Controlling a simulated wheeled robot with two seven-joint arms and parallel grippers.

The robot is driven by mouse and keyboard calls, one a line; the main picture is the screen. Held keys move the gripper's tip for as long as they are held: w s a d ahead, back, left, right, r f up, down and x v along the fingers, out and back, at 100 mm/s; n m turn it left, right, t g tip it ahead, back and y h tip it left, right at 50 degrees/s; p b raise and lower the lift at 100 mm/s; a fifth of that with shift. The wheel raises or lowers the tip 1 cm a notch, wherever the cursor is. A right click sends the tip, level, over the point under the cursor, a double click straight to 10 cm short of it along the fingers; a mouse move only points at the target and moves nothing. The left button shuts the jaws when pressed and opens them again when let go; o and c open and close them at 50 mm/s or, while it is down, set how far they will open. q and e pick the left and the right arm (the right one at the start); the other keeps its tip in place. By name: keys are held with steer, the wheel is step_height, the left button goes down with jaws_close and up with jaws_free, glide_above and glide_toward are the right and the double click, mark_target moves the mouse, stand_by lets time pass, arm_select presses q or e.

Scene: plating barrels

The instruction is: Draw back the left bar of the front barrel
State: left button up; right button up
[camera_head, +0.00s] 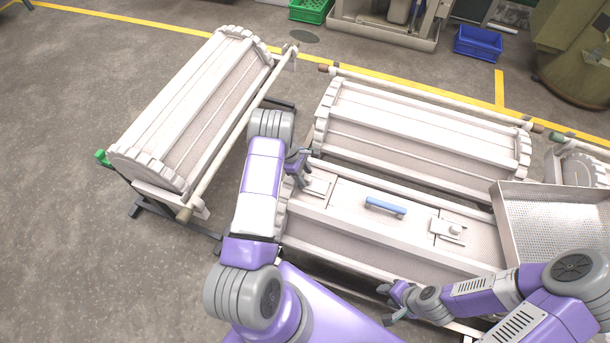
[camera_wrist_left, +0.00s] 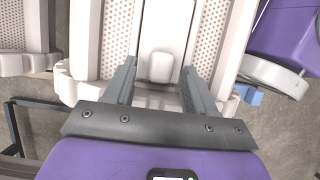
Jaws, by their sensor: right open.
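The front barrel (camera_head: 350,240) lies sideways with a pale lid and a blue handle (camera_head: 385,205). Its left bar (camera_head: 319,186) sits at the lid's left end, partly hidden by my left gripper (camera_head: 301,176). In the left wrist view, the bar's rounded pale knob (camera_wrist_left: 160,67) shows between and just beyond the two fingers of my left gripper (camera_wrist_left: 160,85). These fingers are apart, with gaps on both sides of the knob; contact cannot be seen. The right bar (camera_head: 448,228) has a small knob. My right gripper (camera_head: 390,304) is open and empty, in front of the barrel.
A perforated metal tray (camera_head: 550,228) stands at the barrel's right end. A second barrel (camera_head: 420,130) lies close behind, and another (camera_head: 190,110) lies at the left on a stand. Open grey floor (camera_head: 70,240) is at the left.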

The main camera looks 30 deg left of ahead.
arm_select(q)
steer(key=shift+d, duration=0.1)
steer(key=shift+p+v, duration=0.95)
steer(key=shift+v, duration=2.85)
steer(key=shift+f, duration=0.1)
